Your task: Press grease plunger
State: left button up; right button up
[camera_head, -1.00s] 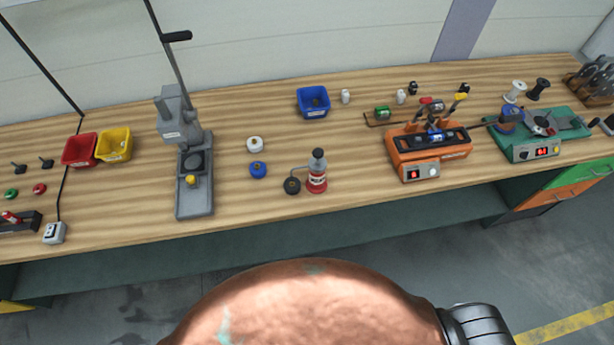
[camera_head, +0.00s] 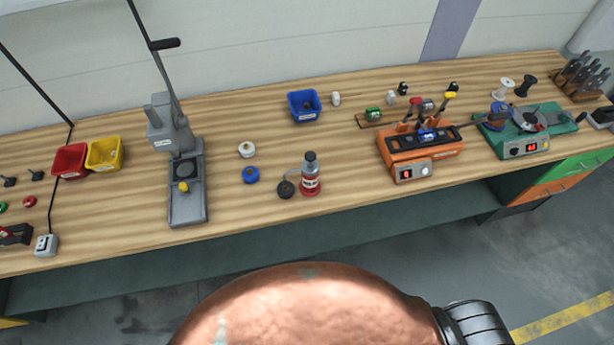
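A red grease pot with a dark plunger top (camera_head: 310,174) stands upright near the front edge of the bench, around its middle. A dark round piece (camera_head: 285,189) sits at its left, seemingly joined to it by a thin spout. Nothing touches the pot. Neither of my grippers shows in the head view. Only a copper-coloured part of my own body and a dark joint fill the bottom of the picture.
On the wooden bench (camera_head: 240,222), a grey lever press (camera_head: 187,205) stands left of the pot. A blue cap (camera_head: 251,175) and white cap (camera_head: 247,149) lie between them. A blue bin (camera_head: 304,107) is behind. An orange unit (camera_head: 421,158) and green unit (camera_head: 525,141) stand right.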

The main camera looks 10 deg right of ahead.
aim_at(310, 156)
jog(key=u, duration=0.05)
jog(key=k, duration=1.05)
jog(key=z, duration=0.7)
jog(key=i, duration=1.35)
jog(key=u, duration=0.7)
